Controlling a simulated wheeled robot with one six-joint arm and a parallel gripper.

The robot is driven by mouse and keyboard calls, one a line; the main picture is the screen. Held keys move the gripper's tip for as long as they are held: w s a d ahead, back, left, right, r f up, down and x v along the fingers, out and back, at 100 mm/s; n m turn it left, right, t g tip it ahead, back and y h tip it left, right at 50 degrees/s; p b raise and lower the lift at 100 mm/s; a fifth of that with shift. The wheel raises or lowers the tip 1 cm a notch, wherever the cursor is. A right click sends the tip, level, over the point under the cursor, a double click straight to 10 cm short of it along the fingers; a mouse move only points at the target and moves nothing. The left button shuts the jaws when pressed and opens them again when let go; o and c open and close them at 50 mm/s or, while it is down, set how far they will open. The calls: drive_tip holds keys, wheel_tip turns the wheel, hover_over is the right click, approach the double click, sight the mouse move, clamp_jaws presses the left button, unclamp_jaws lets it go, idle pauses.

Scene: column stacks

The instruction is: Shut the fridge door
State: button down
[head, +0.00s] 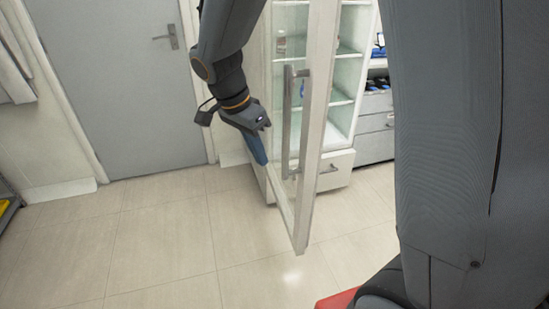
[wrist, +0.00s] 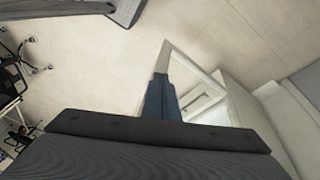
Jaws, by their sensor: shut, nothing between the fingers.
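The fridge (head: 342,90) stands at the back centre in the head view, white inside with shelves. Its glass door with a white frame (head: 313,130) stands open towards me, with a long grey vertical handle (head: 289,120) on it. My gripper (head: 259,158) is shut and empty, pointing down to the left of the door, close to the glass. Whether it touches the door I cannot tell. In the wrist view my blue fingers (wrist: 160,85) are together, and the door frame (wrist: 195,60) shows just past them.
A grey room door (head: 115,80) with a lever handle is at the back left. Grey drawers (head: 375,125) stand right of the fridge. The tiled floor (head: 150,240) is clear at the front left. In the wrist view, wheeled chairs (wrist: 15,75) are at the left.

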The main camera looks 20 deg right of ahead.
drive_tip(key=w+a+r+m+h, duration=0.1)
drive_tip(key=w+a+r+m, duration=0.1)
drive_tip(key=w+m, duration=0.1)
drive_tip(key=w+d+f+p, duration=0.1)
drive_tip(key=d+f+p, duration=0.3)
drive_tip(key=d+f, duration=0.3)
drive_tip(key=shift+w+f+p, duration=0.2)
drive_tip(key=shift+f+p, duration=0.15)
drive_tip(key=shift+f, duration=0.85)
drive_tip(key=shift+d, duration=0.15)
